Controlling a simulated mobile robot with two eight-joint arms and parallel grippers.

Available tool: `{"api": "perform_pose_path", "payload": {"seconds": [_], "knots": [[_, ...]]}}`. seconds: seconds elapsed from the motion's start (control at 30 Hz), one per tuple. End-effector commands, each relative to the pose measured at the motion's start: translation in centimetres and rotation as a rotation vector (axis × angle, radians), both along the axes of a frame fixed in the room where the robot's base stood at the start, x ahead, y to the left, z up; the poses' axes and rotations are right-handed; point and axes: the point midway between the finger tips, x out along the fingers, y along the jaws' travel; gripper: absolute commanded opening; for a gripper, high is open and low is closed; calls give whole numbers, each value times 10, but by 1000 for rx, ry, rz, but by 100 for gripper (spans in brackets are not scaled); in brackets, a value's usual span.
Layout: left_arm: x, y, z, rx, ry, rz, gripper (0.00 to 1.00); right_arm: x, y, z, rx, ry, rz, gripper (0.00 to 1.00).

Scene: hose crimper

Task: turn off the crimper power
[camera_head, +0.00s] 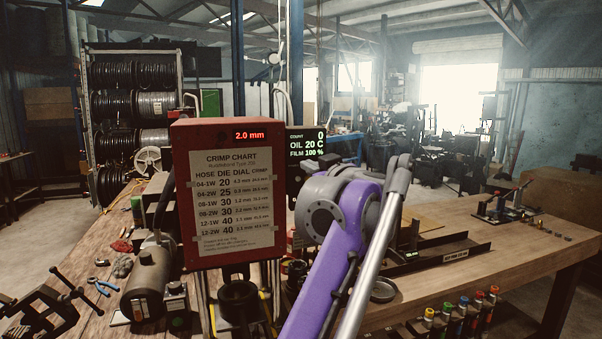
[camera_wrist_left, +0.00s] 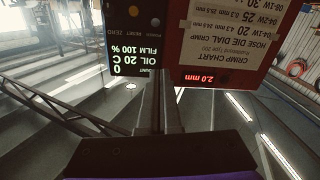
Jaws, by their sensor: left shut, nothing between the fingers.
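The crimper is a red box (camera_head: 224,190) with a crimp chart (camera_head: 238,199) on its front and a lit red 2.0 mm readout (camera_head: 249,134). A black display (camera_head: 307,143) beside it is lit with count, oil and film values. In the left wrist view the crimper (camera_wrist_left: 242,87) and display (camera_wrist_left: 129,59) appear upside down, with a yellow button (camera_wrist_left: 155,22) on the display panel. My purple arm covers the area right of the crimper.
A wooden bench (camera_head: 520,239) carries a black cylinder (camera_head: 147,282), blue-handled pliers (camera_head: 106,286), a vise (camera_head: 62,300) and a dark tray (camera_head: 440,256). Coloured-cap bottles (camera_head: 461,306) stand at the front right. Hose reels (camera_head: 130,105) are behind. Free bench room lies at right.

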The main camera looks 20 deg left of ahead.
Motion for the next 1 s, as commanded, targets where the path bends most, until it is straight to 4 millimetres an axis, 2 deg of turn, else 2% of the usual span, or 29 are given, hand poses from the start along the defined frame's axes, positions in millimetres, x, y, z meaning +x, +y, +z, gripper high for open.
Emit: {"api": "perform_pose_path", "payload": {"seconds": [0.17, 0.57, 0.63, 0.73, 1.0], "knots": [[14, 12, 2, 1, -3, 3, 0, 3, 0, 7, 0, -6, 0, 50], [80, 63, 6, 0, -5, 3, 0, 21, 0, 39, 0, -39, 0, 50], [77, 56, -15, 0, 3, -3, 0, 11, 0, 23, 0, -21, 0, 50], [74, 51, -30, 0, 3, -2, 0, 5, 0, 11, 0, -10, 0, 50], [72, 47, -38, 0, 0, -1, 0, 2, 0, 5, 0, -4, 0, 50]]}}
